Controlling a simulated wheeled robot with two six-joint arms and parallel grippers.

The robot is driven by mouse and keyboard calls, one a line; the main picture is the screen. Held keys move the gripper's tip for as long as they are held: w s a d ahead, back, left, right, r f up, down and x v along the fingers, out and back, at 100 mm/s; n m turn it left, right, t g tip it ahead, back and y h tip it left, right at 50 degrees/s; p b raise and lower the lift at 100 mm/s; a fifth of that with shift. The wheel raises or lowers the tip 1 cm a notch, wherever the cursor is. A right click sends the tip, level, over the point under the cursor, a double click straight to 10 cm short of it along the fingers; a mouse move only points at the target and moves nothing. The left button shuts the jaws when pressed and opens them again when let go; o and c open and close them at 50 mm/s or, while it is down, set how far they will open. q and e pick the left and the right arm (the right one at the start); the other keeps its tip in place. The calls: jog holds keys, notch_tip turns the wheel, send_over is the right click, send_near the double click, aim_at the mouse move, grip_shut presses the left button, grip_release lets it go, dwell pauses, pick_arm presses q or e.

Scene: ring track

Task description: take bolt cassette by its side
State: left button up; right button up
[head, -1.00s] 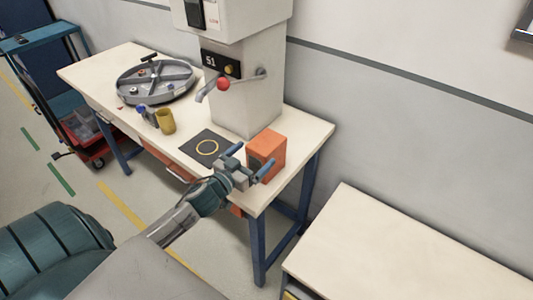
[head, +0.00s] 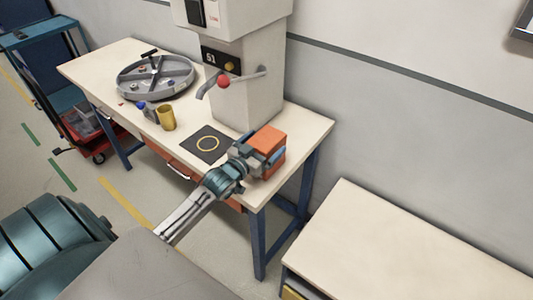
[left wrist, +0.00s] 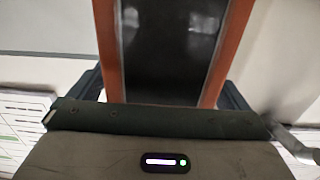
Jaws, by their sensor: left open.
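The bolt cassette looks to be the orange box (head: 269,139) at the right front of the workbench, upright beside the grey machine. My left gripper (head: 268,154) is at its near side, with the fingers on either side of it and part of the box hidden behind the gripper. In the left wrist view the cassette's orange walls (left wrist: 231,45) frame a dark opening between my two fingers. The left gripper is open; I cannot tell whether the fingers touch the box. My right gripper is not in view.
A second table (head: 400,250) stands at the lower right.

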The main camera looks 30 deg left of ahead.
pick_arm(q)
jog(key=shift+c, duration=0.5)
jog(key=c, duration=1.4)
jog(key=shift+r, duration=0.1)
jog(key=shift+c, duration=0.4)
jog(key=shift+r, duration=0.1)
